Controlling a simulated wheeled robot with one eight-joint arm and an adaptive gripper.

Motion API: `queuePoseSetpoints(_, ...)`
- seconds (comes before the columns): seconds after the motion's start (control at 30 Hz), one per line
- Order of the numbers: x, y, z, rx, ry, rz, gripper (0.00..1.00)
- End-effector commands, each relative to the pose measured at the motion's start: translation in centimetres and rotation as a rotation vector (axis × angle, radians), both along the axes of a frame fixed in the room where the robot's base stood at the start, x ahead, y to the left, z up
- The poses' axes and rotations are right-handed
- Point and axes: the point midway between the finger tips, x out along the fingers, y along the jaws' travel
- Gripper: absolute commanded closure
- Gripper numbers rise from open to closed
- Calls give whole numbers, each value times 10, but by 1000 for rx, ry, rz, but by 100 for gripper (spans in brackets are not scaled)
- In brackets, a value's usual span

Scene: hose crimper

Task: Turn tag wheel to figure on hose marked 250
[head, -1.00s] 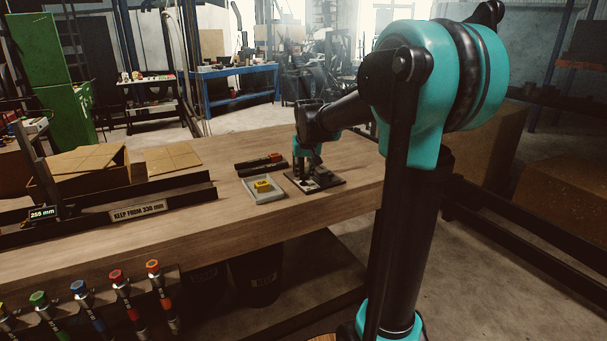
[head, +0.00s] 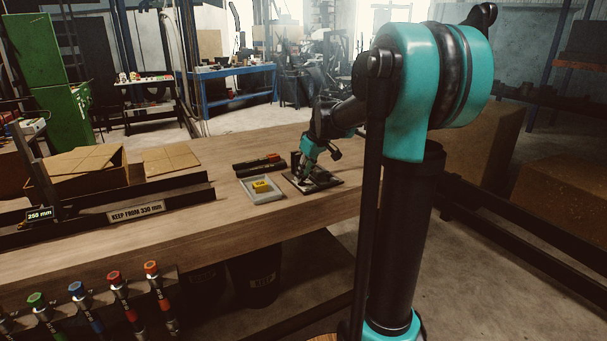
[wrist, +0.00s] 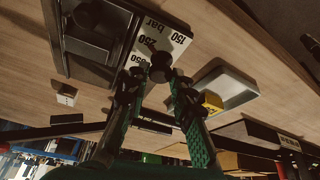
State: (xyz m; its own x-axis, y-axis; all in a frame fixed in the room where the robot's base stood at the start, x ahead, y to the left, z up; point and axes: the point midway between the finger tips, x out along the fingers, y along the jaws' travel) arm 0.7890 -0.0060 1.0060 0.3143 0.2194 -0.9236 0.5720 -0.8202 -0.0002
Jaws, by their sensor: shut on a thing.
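The tag wheel is a small black knob (wrist: 161,66) beside a white plate (wrist: 165,38) marked "150 bar", "250" and "350", upside down in the wrist view. They sit on a dark base board (head: 325,181) on the workbench. My gripper (wrist: 155,76) is shut on the knob, with its fingers on both sides of it; in the head view my gripper (head: 304,175) is tilted over the board. Which figure the wheel points to cannot be told. Several hoses with coloured ends (head: 78,289) hang at the bench front; their markings are too small to read.
A grey tray (head: 277,195) with a yellow block (head: 261,186) lies left of the board. Further left are a rail with a "KEEP FROM 330 mm" sign (head: 136,211) and a "255 mm" display (head: 40,214).

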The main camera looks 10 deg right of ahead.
Motion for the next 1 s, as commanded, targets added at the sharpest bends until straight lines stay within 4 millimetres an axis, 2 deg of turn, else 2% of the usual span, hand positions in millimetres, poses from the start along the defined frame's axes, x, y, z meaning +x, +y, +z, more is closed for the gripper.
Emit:
queuePoseSetpoints(0.43,0,0,0,-1,1,9,100)
queuePoseSetpoints(0.47,0,0,0,-1,1,9,73)
queuePoseSetpoints(0.6,0,0,0,-1,1,9,56)
queuePoseSetpoints(0.87,0,0,0,-1,1,9,56)
queuePoseSetpoints(1.0,-2,-2,7,0,1,8,56)
